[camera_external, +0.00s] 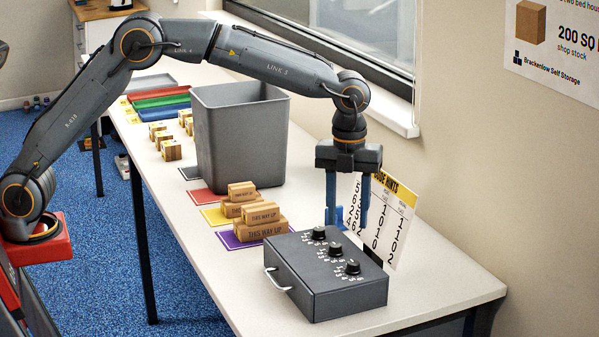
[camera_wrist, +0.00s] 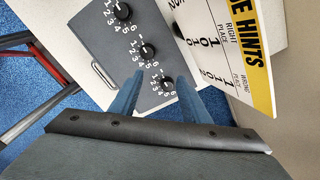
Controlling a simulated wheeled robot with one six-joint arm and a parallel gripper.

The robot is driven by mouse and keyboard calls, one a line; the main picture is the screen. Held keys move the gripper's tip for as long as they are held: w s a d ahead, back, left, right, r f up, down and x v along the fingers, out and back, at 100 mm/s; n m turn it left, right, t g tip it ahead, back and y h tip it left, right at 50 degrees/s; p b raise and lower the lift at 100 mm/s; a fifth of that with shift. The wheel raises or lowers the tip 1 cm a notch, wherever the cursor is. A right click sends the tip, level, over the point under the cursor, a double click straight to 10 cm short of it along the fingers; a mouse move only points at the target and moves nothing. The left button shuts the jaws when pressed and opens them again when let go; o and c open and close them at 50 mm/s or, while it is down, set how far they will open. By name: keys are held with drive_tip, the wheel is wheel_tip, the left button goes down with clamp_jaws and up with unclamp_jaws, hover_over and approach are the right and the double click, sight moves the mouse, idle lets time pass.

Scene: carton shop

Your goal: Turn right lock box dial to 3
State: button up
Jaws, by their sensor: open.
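The dark grey lock box (camera_external: 325,283) lies on the table's near end with three black dials on its top. Seen from its handle side, the right dial (camera_external: 353,267) is nearest the external camera. It is the lowest dial in the wrist view (camera_wrist: 167,84), ringed by white numbers; its pointer's setting is too small to read. My gripper (camera_external: 347,226) points down above the box, its blue fingers apart and empty. In the wrist view, the fingertips (camera_wrist: 158,80) appear either side of the right dial, but I see no contact.
A code hints board (camera_external: 388,215) stands close behind the box, beside my fingers. A grey bin (camera_external: 240,135) and several small cartons (camera_external: 262,213) on coloured mats are farther along the table. The tabletop's right corner (camera_external: 450,290) is clear.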

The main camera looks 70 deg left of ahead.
drive_tip(key=m, duration=0.1)
hover_over(354, 262)
drive_tip(key=shift+a+r, duration=0.1)
drive_tip(key=shift+s+d+f+p, duration=0.1)
drive_tip(key=shift+d+f+p, duration=0.1)
drive_tip(key=shift+d+p, duration=0.1)
wheel_tip(354, 262, down, 7)
drive_tip(key=shift+a+f+p, duration=0.15)
drive_tip(key=shift+f+p, duration=0.05)
drive_tip(key=shift+p, duration=0.75)
drive_tip(key=shift+c, duration=0.3)
drive_tip(key=c, duration=1)
